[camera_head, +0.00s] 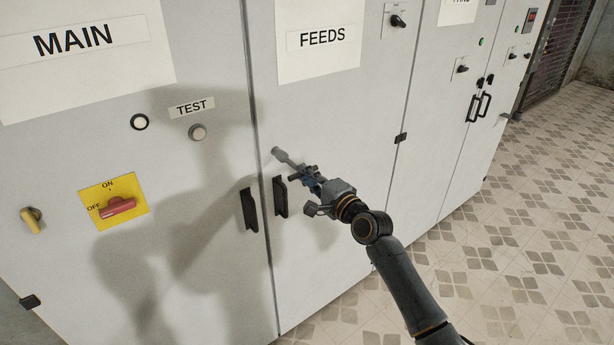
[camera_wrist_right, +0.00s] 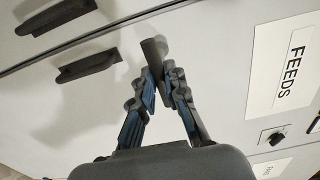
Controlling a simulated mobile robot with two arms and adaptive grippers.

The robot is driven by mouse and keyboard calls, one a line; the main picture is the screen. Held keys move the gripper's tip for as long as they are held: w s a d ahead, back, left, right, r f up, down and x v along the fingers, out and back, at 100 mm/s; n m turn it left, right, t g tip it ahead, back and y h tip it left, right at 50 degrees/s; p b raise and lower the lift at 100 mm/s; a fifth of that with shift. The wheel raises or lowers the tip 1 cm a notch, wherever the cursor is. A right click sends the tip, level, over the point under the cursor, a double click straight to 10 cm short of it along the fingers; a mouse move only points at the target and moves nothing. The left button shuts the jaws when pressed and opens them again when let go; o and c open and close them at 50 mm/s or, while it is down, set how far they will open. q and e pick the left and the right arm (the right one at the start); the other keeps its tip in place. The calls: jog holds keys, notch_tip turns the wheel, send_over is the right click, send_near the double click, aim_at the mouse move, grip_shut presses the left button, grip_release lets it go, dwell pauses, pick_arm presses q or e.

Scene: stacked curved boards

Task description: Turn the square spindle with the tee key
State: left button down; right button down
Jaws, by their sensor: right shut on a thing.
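My right gripper (camera_head: 303,172) is in front of the FEEDS door, above its dark handle. It is shut on a grey round-ended tool, which I take to be the tee key (camera_head: 283,156). The key's far end points up and left toward the door, near the seam with the MAIN door. In the right wrist view the key (camera_wrist_right: 153,52) stands out between the fingertips (camera_wrist_right: 164,82). I cannot tell whether its end touches the door. My left gripper is out of view.
Dark pull handles (camera_head: 249,209) (camera_head: 280,197) flank the seam. Tiled floor (camera_head: 510,240) lies open at the right.

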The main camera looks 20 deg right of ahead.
jog(key=shift+b+x, duration=0.3)
jog(key=shift+x, duration=0.65)
jog(key=m+p, duration=0.2)
jog(key=m, duration=0.1)
jog(key=shift+r, duration=0.2)
jog(key=m+p, duration=0.4)
jog(key=m, duration=0.3)
jog(key=shift+p, duration=0.3)
jog(key=m+p, duration=0.2)
jog(key=m, duration=0.1)
jog(key=shift+f, duration=0.1)
jog(key=shift+f+m+p, duration=0.1)
jog(key=shift+m+p, duration=0.35)
jog(key=shift+m, duration=0.45)
